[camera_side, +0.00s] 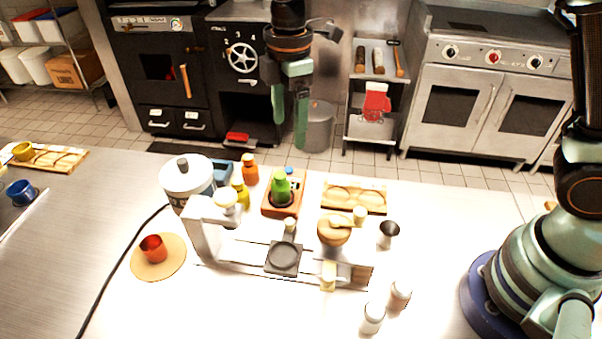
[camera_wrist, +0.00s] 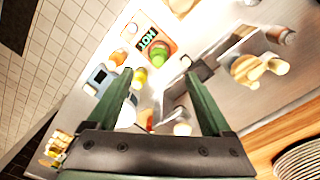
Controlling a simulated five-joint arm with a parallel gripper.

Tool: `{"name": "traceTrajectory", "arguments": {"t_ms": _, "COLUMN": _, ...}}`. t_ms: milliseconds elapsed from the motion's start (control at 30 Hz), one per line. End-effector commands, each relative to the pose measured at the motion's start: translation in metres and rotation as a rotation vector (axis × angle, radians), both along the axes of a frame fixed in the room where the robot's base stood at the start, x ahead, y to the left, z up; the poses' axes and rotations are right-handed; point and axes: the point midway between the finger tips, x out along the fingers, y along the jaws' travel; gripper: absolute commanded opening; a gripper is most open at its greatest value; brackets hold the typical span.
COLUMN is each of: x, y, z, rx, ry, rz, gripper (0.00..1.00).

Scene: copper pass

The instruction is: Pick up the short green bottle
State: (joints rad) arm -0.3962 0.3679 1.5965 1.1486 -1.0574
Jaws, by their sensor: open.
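The short green bottle (camera_side: 281,187) stands upright in an orange-brown square holder (camera_side: 297,205) near the back of the white counter. In the wrist view the green bottle (camera_wrist: 161,55) shows just beyond my fingertips, a little right of centre. My gripper (camera_side: 290,130) is open and empty, pointing down, well above the bottle in the side view. Its two green fingers also show spread apart in the wrist view (camera_wrist: 157,76).
A yellow bottle (camera_side: 240,194) and an orange bottle (camera_side: 250,169) stand left of the holder. A white press-like stand (camera_side: 206,236), a lidded pot (camera_side: 188,178) and a wooden tray (camera_side: 368,190) are close by. Shakers (camera_side: 373,317) stand at the front right.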

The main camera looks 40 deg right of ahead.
Motion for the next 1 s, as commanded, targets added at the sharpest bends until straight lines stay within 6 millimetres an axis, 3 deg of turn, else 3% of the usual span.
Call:
{"name": "traceTrajectory", "arguments": {"t_ms": 200, "x": 0.004, "y": 0.017, "z": -0.019, "rx": -0.016, "ry": 0.034, "rz": 0.117, "gripper": 0.84}}
{"name": "traceTrajectory", "arguments": {"t_ms": 600, "x": 0.003, "y": 0.017, "z": -0.076, "rx": -0.017, "ry": 0.038, "rz": 0.119, "gripper": 0.84}}
{"name": "traceTrajectory", "arguments": {"t_ms": 833, "x": 0.005, "y": 0.017, "z": -0.092, "rx": -0.016, "ry": 0.034, "rz": 0.118, "gripper": 0.84}}
{"name": "traceTrajectory", "arguments": {"t_ms": 1000, "x": 0.007, "y": 0.018, "z": -0.116, "rx": -0.018, "ry": 0.039, "rz": 0.118, "gripper": 0.84}}
